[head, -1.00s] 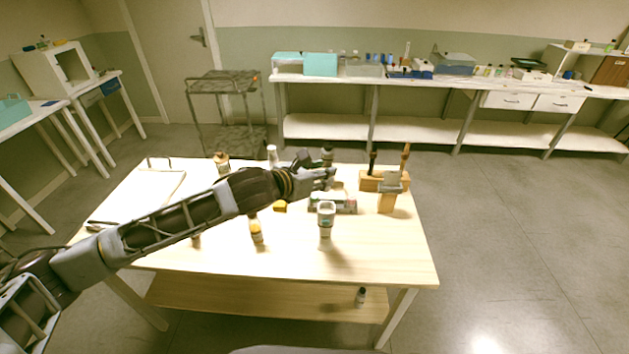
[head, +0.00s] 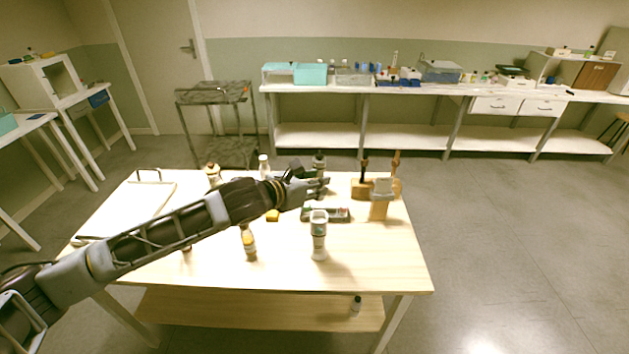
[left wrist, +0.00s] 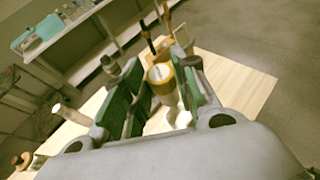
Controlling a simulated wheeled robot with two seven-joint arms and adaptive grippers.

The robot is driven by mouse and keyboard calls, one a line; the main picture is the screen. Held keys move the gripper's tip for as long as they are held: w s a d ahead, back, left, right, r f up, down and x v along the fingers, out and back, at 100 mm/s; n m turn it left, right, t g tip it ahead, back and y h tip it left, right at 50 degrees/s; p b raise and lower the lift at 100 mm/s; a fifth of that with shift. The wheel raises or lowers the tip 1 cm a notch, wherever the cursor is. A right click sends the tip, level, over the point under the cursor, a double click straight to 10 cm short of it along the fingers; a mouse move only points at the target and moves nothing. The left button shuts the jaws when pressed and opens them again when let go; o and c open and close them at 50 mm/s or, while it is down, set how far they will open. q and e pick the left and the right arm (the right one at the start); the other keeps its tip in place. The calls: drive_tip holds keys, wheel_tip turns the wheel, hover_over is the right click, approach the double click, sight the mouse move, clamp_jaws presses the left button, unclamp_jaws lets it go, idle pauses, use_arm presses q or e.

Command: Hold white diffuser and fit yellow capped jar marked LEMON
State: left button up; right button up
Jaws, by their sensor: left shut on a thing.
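My left gripper (head: 318,186) is over the far middle of the wooden table in the head view. In the left wrist view its green-padded fingers (left wrist: 158,98) are closed around a jar with a yellow-rimmed cap and a pale top (left wrist: 160,73). Writing on the cap is too small to read. In the head view the held jar cannot be made out clearly. A white upright vessel with a grey cup-like top (head: 319,240), likely the diffuser, stands nearer the front, apart from the gripper. My right gripper is not in view.
A dark-capped bottle (head: 319,160) stands behind. The table's front right is clear.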

use_arm(q)
drive_tip(key=shift+f, duration=1.55)
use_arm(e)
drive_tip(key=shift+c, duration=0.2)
